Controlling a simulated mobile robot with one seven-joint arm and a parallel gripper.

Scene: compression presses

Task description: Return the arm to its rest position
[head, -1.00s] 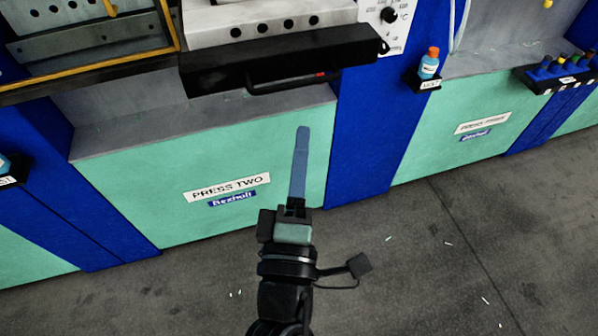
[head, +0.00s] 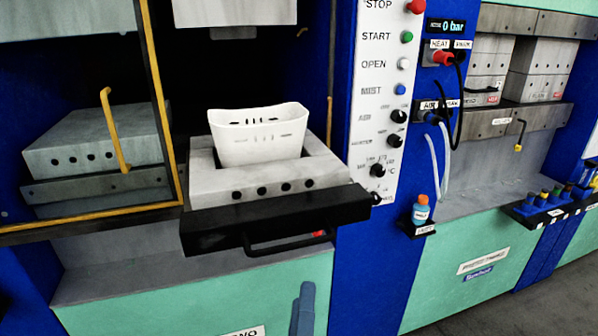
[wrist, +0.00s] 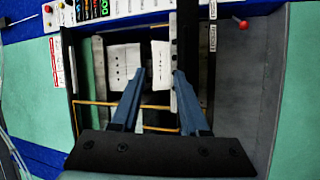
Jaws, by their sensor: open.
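My gripper shows in the wrist view (wrist: 160,76) with its two blue fingers apart and nothing between them. In the head view only a blue finger (head: 303,310) of it shows at the bottom edge, in front of the green panel of press two; the rest of the arm is below the picture. The finger points up and is below the black tray with its handle (head: 290,238). It does not appear to touch anything. In the wrist view the fingers point toward a press opening with grey blocks (wrist: 123,66).
A white slotted basket-like part (head: 258,135) sits in the grey mould (head: 290,186) on the jutting tray. A control panel (head: 376,100) stands to its right. A small orange-capped bottle (head: 421,212) sits on a bracket. A yellow-framed guard (head: 160,100) is at the left.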

